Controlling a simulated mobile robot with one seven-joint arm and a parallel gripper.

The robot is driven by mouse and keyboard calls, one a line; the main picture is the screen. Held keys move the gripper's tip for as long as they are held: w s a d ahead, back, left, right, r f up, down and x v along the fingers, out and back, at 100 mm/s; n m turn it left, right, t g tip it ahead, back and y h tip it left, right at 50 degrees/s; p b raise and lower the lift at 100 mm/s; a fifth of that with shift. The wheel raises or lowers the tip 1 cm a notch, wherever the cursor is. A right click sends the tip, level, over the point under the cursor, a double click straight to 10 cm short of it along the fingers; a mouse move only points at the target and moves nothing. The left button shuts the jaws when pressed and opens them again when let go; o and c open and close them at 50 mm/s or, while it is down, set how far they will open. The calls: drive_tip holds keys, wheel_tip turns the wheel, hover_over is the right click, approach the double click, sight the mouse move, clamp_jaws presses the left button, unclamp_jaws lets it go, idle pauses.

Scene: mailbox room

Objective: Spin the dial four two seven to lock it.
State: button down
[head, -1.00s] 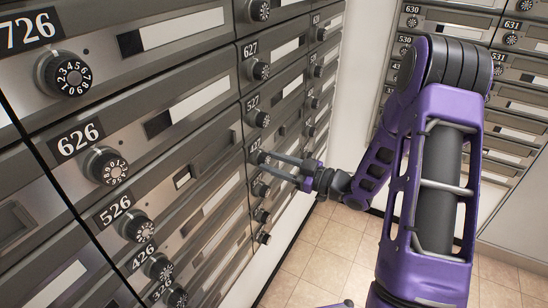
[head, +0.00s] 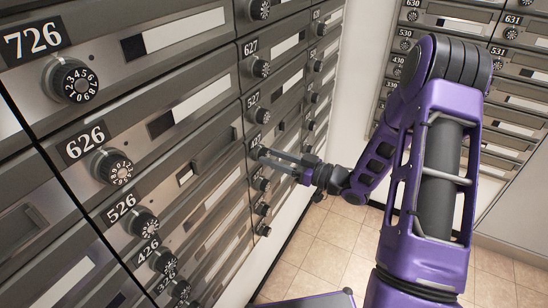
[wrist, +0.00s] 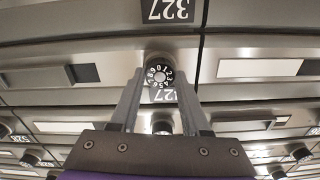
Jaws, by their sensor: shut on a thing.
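The 427 dial is a round black knob with white numbers. Its label (head: 256,142) shows in the head view, partly cut off by my gripper, and the knob itself is largely hidden there. My gripper (head: 263,153) reaches it from the right. In the upside-down wrist view, the dial (wrist: 160,72) sits between my two fingertips (wrist: 160,80), which are shut on its sides. A label ending in 27 (wrist: 165,97) shows just below it. I cannot read which number the dial points to.
Other dials crowd the same column: the 527 dial (head: 264,116) above and another dial (head: 262,184) below. The 327 label (wrist: 167,10) shows at the top of the wrist view. Tiled floor (head: 318,240) lies open at the right, before another mailbox wall (head: 510,110).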

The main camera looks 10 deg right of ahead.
drive_tip(key=shift+c, duration=1.9)
unclamp_jaws()
drive_tip(key=shift+d, duration=0.15)
drive_tip(key=v, duration=1.7)
drive_tip(key=shift+s, duration=0.1)
